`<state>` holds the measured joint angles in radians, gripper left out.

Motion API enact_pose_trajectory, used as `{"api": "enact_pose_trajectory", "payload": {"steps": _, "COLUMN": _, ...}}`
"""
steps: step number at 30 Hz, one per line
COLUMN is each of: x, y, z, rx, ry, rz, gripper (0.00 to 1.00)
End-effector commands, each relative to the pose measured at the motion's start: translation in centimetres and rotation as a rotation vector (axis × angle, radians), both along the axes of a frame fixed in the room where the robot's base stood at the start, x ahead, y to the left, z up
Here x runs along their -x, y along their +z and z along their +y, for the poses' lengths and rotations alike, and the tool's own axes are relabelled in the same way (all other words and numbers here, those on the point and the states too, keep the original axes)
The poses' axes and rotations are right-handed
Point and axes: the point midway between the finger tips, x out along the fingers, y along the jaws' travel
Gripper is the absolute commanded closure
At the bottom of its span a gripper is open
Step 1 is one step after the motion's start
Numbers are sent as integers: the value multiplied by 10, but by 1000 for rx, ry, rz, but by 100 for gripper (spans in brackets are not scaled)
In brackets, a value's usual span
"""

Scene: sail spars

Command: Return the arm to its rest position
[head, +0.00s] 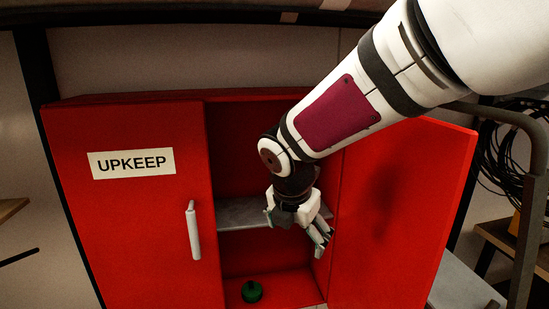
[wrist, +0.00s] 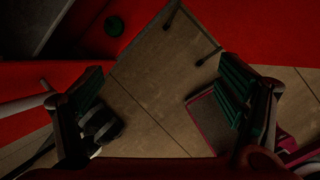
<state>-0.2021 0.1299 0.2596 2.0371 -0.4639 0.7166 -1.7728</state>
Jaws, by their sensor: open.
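My gripper (head: 322,238) hangs at the end of my white arm, in front of the open part of a red cabinet (head: 60,150). In the wrist view its two fingers (wrist: 165,105) stand wide apart with dark green pads and nothing between them. My arm reaches in from the upper right and hides part of the cabinet's top and opening.
The cabinet's right door (head: 400,220) stands open; the left door, labelled UPKEEP (head: 132,163), looks shut and has a pale handle (head: 193,230). Inside are a grey shelf (head: 240,214) and a green round object (head: 251,291) at the bottom. A grey tubular frame (head: 538,180) stands at right.

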Motion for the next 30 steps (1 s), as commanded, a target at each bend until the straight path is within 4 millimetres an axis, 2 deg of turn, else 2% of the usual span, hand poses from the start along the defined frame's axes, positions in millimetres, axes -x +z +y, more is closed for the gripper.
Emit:
{"api": "enact_pose_trajectory", "payload": {"steps": 8, "x": 40, "y": 36, "z": -49, "rx": -170, "ry": -456, "rz": -68, "gripper": 13}}
{"api": "enact_pose_trajectory", "payload": {"steps": 13, "x": 89, "y": 61, "z": -92, "rx": -376, "ry": -938, "rz": -134, "gripper": 13}}
{"api": "enact_pose_trajectory", "payload": {"steps": 18, "x": 146, "y": 73, "z": -125, "rx": -630, "ry": -1458, "rz": -187, "gripper": 13}}
{"api": "enact_pose_trajectory", "payload": {"steps": 24, "x": 204, "y": 73, "z": -143, "rx": -918, "ry": -1986, "rz": -195, "gripper": 13}}
{"api": "enact_pose_trajectory", "payload": {"steps": 30, "x": 232, "y": 68, "z": -147, "rx": -1075, "ry": -2266, "rz": -170, "gripper": 13}}
